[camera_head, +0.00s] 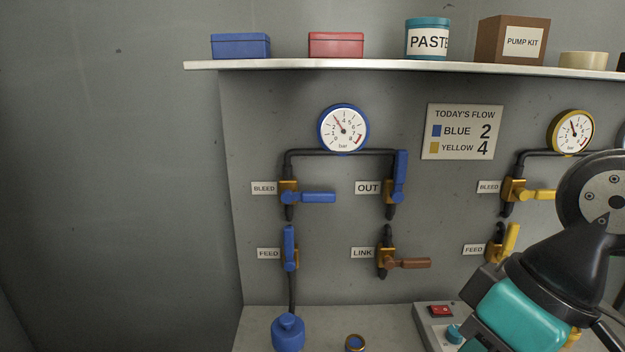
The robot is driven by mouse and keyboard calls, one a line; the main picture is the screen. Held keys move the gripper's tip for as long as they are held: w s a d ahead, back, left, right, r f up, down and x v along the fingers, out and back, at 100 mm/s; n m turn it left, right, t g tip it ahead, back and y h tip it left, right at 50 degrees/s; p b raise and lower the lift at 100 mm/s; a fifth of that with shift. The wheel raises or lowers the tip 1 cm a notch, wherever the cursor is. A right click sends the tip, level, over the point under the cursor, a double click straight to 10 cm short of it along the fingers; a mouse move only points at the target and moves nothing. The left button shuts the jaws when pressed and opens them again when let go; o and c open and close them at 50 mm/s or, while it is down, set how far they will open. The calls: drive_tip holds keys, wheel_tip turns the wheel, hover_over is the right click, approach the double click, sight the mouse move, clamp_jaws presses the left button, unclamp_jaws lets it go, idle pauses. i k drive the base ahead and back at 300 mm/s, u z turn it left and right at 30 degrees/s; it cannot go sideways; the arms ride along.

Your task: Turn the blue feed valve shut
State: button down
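The blue feed valve (290,247) is on the grey wall panel, beside a FEED label and above a blue bottle. Its blue lever stands upright, in line with the dark pipe, on a brass body. The blue-rimmed gauge (343,130) above has its needle pointing up and left, clear of the zero end. My arm, with teal and black links, fills the lower right, well right of the blue feed valve. I cannot make out my gripper's fingers, so its opening is hidden.
Blue bleed lever (318,197) lies level; blue out lever (400,177) stands upright. Brown link lever (412,263) lies level. Yellow feed lever (511,240) is near my arm. Below are a blue bottle (288,333) and a control box (426,319). A shelf (296,65) runs above.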

sight(288, 232)
drive_tip(key=u, duration=0.8)
drive_tip(key=i, duration=0.45)
drive_tip(key=u, duration=0.35)
